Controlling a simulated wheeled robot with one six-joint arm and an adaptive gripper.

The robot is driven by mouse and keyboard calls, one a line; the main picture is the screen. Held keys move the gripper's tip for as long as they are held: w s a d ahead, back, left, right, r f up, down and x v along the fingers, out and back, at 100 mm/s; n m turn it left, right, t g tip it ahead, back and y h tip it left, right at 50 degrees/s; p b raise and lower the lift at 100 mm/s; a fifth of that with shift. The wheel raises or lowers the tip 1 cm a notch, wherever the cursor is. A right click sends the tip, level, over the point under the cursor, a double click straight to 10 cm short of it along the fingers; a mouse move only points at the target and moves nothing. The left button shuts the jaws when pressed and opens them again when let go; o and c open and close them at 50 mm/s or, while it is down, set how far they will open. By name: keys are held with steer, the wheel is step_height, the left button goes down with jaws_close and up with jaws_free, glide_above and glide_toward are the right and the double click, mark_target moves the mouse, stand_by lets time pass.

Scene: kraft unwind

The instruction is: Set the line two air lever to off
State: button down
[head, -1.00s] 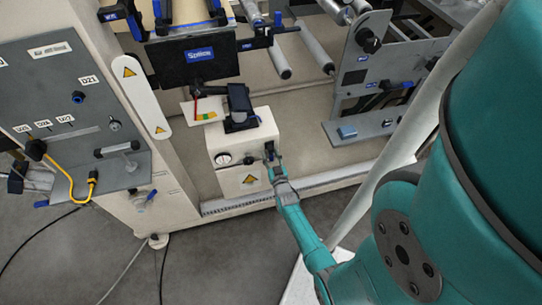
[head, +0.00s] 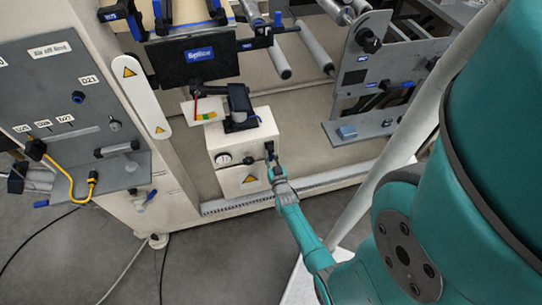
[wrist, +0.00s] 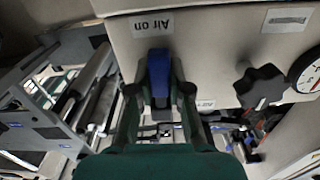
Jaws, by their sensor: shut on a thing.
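The air lever (wrist: 159,72) is blue and sits on the cream box, close under a label reading "Air on" (wrist: 153,24), which appears upside down in the wrist view. My gripper (wrist: 160,97) is shut on the lever, with one dark finger on each side of it. In the head view my gripper (head: 271,159) is at the right end of the front of the cream box (head: 232,180). It mostly hides the lever there. A second small label (wrist: 205,104) beside the right finger is partly covered.
A black knob (wrist: 260,86) and a round gauge (wrist: 306,73) sit beside the lever on the same box. A dark device (head: 239,103) stands on top of the box. Rollers (head: 315,47) and a grey plate stand to the right. A grey panel (head: 60,85) stands at left.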

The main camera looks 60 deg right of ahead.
mark_target(260, 146)
steer(key=m, duration=0.3)
steer(key=w+a+r+m, duration=0.1)
steer(key=m, duration=0.1)
steer(key=w+m, duration=0.1)
steer(key=m, duration=0.2)
steer(key=shift+a+r+m, duration=0.15)
steer(key=shift+a+m, duration=0.15)
steer(key=shift+a, duration=0.1)
steer(key=m, duration=0.1)
steer(key=r+m, duration=0.1)
steer(key=m, duration=0.2)
steer(key=shift+w+a+r+m, duration=0.2)
steer(key=shift+w+a+m, duration=0.05)
steer(key=shift+w+m, duration=0.1)
steer(key=shift+r+m, duration=0.35)
steer(key=shift+m, duration=0.65)
steer(key=shift+r+m, duration=0.3)
steer(key=shift+m, duration=0.65)
steer(key=c, duration=1.1)
jaws_free()
